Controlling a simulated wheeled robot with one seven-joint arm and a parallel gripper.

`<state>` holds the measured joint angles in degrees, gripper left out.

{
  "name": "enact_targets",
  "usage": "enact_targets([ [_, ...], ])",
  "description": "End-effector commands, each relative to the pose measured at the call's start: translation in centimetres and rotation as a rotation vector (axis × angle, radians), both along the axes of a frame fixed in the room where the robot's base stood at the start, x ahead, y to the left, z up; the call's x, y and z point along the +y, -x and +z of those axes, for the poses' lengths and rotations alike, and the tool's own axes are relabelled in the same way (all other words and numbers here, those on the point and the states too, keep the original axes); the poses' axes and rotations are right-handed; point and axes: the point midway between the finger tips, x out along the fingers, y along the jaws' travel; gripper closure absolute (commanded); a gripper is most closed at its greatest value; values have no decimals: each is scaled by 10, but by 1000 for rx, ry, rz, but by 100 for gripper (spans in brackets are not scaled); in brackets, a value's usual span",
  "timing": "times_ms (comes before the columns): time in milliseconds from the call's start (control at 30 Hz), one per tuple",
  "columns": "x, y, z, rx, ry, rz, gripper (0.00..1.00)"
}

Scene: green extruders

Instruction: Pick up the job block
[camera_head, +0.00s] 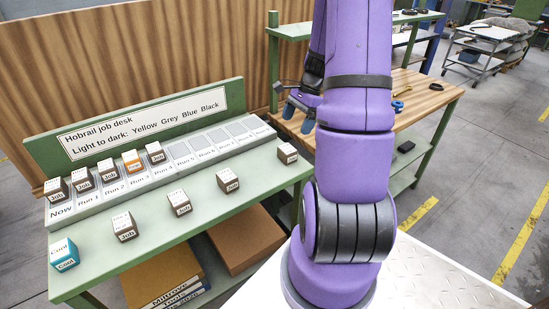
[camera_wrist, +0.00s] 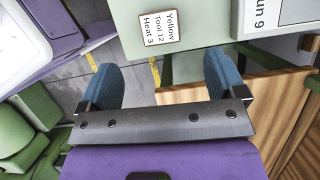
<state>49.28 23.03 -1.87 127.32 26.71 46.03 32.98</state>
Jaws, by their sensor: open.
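Several brown job blocks with white labels stand on the green job desk (camera_head: 206,198). Loose ones are the front-left job block (camera_head: 125,226), a second (camera_head: 179,203), a third (camera_head: 228,180) and one by the desk's right end (camera_head: 287,153). More stand in the grey slot strip (camera_head: 170,172), including one in the "Now" slot (camera_head: 55,190). My gripper (camera_head: 300,108) is open and empty, raised beyond the desk's right end. In the wrist view, its blue fingers (camera_wrist: 160,85) are apart.
A teal "Cool" block (camera_head: 64,254) stands at the desk's front-left corner. An orange block (camera_head: 132,160) sits in the strip. The sign board (camera_head: 145,125) reads "Light to dark: Yellow Grey Blue Black". A wooden-topped bench (camera_head: 425,98) stands behind my arm. Right-hand strip slots are empty.

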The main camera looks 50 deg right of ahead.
Motion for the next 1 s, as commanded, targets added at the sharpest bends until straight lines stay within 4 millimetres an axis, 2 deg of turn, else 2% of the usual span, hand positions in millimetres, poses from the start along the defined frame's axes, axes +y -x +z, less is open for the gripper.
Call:
enact_targets([
  [133, 0, 1, -14, 7, -9, -19, 11],
  [333, 11, -2, -42, 8, -10, -16, 11],
  [667, 18, -4, -65, 6, -8, -16, 11],
  [900, 25, -5, -96, 6, -9, -15, 11],
  [1000, 28, -6, -104, 5, -8, -15, 11],
])
